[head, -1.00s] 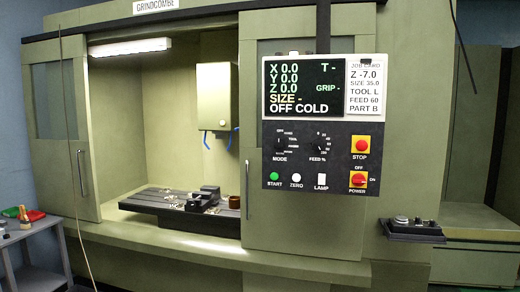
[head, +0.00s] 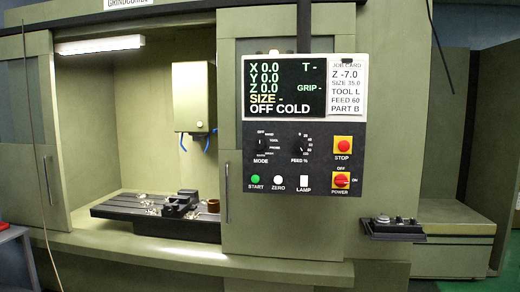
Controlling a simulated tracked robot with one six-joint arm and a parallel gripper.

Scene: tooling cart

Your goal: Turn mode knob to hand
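The mode knob (head: 263,146) is a small black dial at the left of the black control panel (head: 320,156), above the MODE label. Small position labels stand around it; OFF is at its upper left and TOOL at its right. The pointer is too small and dark to read. The screen (head: 285,86) above shows zeros for X, Y and Z and the words OFF COLD. My gripper is not in view.
The feed knob (head: 299,144), green START button (head: 254,180), red STOP button (head: 343,144) and red POWER switch (head: 341,181) share the panel. A small console (head: 395,229) juts out at lower right. A cable (head: 36,150) hangs at left.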

